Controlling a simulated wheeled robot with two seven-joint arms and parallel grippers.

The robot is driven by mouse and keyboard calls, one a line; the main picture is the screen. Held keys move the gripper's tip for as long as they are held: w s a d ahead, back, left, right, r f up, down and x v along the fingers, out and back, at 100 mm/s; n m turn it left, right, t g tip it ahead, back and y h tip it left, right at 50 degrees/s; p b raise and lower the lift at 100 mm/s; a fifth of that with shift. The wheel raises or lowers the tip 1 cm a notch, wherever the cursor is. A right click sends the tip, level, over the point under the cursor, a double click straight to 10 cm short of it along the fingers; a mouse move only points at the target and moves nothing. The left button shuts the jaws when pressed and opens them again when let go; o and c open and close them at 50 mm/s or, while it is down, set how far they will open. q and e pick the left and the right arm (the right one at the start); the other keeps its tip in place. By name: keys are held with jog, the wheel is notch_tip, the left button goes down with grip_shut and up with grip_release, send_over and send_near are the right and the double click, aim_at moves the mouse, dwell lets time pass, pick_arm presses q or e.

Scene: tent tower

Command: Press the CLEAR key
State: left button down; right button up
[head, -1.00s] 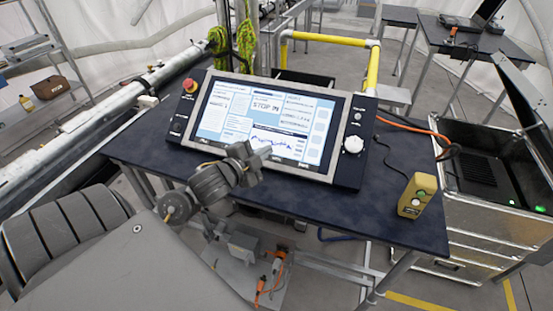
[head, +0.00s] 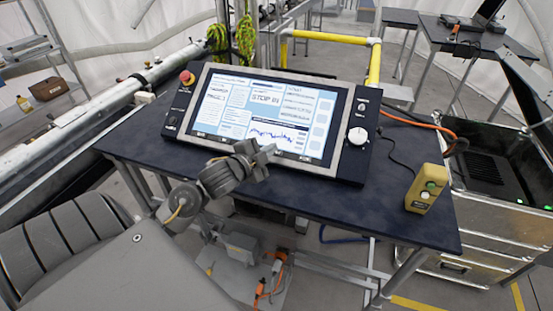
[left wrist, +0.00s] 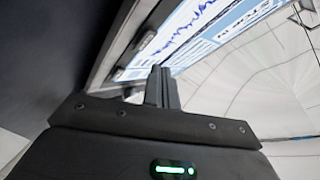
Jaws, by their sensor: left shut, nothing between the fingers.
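The control panel (head: 360,165) lies tilted on the dark table, with a lit screen (head: 265,110) reading STOP and a blue graph. Small keys sit along its lower silver bezel; in the left wrist view, one key (left wrist: 147,40) and another (left wrist: 118,74) show on the bezel. Their labels are too small to read, so I cannot tell which is CLEAR. My left gripper (head: 268,152) is shut and empty in front of the panel's lower edge; its fingers (left wrist: 161,86) point toward the bezel in the wrist view. I cannot tell whether they touch it. My right gripper is not in view.
A red emergency button (head: 187,77) is at the panel's upper left and a white knob (head: 358,136) at its right. A yellow button box (head: 424,190) stands on the table (head: 330,205) to the right. The table front is clear.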

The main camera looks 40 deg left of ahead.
pick_arm(q)
jog(key=shift+w+a+f+b, duration=0.2)
jog(key=shift+w+f+b, duration=0.15)
jog(key=shift+w+f, duration=0.25)
jog(key=shift+s+f, duration=0.1)
dwell(0.3)
dwell(1.3)
jog(key=shift+f, duration=0.15)
jog(key=shift+w+f, duration=0.2)
jog(key=shift+w, duration=0.05)
jog(key=shift+w+a+f+b, duration=0.15)
jog(key=shift+f+b, duration=0.15)
jog(key=shift+b, duration=0.05)
dwell(0.5)
jog(key=shift+r, duration=0.1)
jog(key=shift+s+r+p, duration=0.45)
jog(key=shift+r+p, duration=0.1)
jog(key=shift+p, duration=0.2)
